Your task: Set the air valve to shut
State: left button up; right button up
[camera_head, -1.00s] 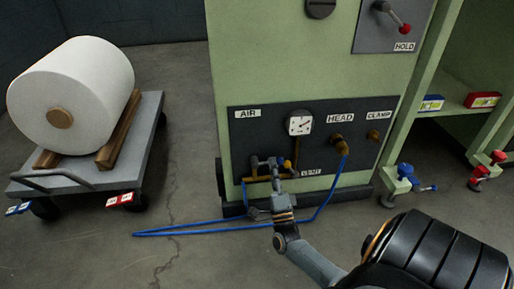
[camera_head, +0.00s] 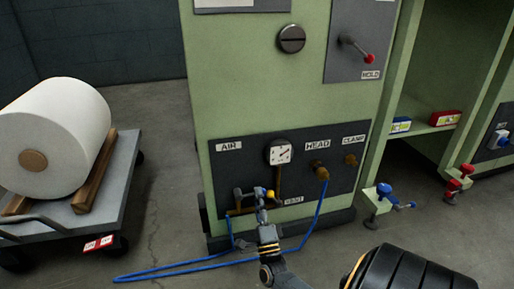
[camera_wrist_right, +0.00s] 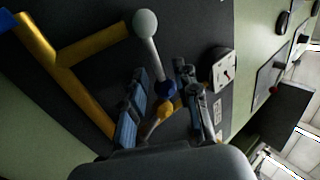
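The air valve is at the lower left of the dark panel, under the AIR label, with brass pipes (camera_wrist_right: 85,52). In the right wrist view its pale lever (camera_wrist_right: 154,55) ends in a grey ball knob (camera_wrist_right: 145,23). My left gripper is not in view.
A gauge (camera_head: 280,153) and a VENT label (camera_head: 293,200) are beside the valve. A blue hose (camera_head: 180,268) runs from the HEAD fitting (camera_head: 320,170) across the floor. A cart (camera_head: 122,185) with a white roll (camera_head: 55,135) stands left. Blue and red clamps (camera_head: 383,191) stand right.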

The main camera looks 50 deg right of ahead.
jog(key=shift+a, duration=0.1)
notch_tip(320, 180, up, 10)
dwell(0.5)
